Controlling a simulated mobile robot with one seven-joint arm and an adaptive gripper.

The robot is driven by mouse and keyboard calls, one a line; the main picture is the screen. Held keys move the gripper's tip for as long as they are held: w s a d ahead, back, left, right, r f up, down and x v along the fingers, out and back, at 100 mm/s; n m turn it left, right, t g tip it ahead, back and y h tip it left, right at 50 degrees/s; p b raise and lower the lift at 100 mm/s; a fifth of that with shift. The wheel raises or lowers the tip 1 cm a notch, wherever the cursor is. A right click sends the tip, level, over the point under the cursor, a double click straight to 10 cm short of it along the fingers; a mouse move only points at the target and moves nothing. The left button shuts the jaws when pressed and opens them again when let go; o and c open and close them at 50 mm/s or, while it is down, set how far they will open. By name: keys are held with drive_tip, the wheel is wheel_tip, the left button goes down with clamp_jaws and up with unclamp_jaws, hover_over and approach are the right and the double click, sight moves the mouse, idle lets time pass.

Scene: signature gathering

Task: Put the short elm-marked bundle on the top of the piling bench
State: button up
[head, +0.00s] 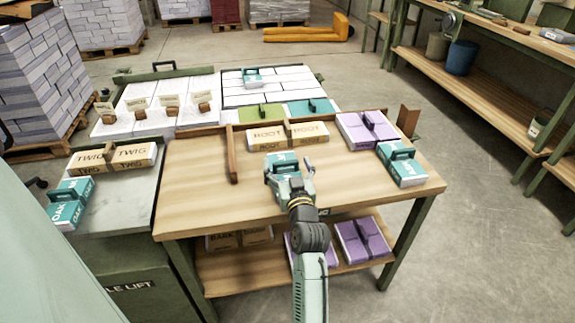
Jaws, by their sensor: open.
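No elm mark can be read on any bundle. The wooden bench (205,190) stands in the centre, with a low upright wooden divider on its top; I cannot tell for sure whether it is the piling bench. My gripper (289,172) is open over the middle of this bench, at a teal and white bundle (284,161). The gripper partly hides this bundle and its lettering, and I cannot tell whether they touch. Another teal bundle (404,172) with a dark handle lies at the right end of the bench top.
A brown ROOT bundle (265,137) and a purple bundle (360,131) lie along the bench's back. Its lower shelf (225,277) holds brown and purple bundles. Brown TWIG (112,157) and teal OAK (66,205) bundles lie on the left lift. The bench top's left part is clear.

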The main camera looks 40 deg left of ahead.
drive_tip(key=shift+f+g, duration=0.3)
drive_tip(key=shift+f, duration=0.5)
drive_tip(key=shift+r+p, duration=0.3)
drive_tip(key=shift+p, duration=0.05)
drive_tip(key=r+b+v, duration=0.1)
drive_tip(key=b+v, duration=0.2)
drive_tip(key=v, duration=0.9)
drive_tip(key=shift+a+r, duration=0.1)
drive_tip(key=shift+a, duration=0.05)
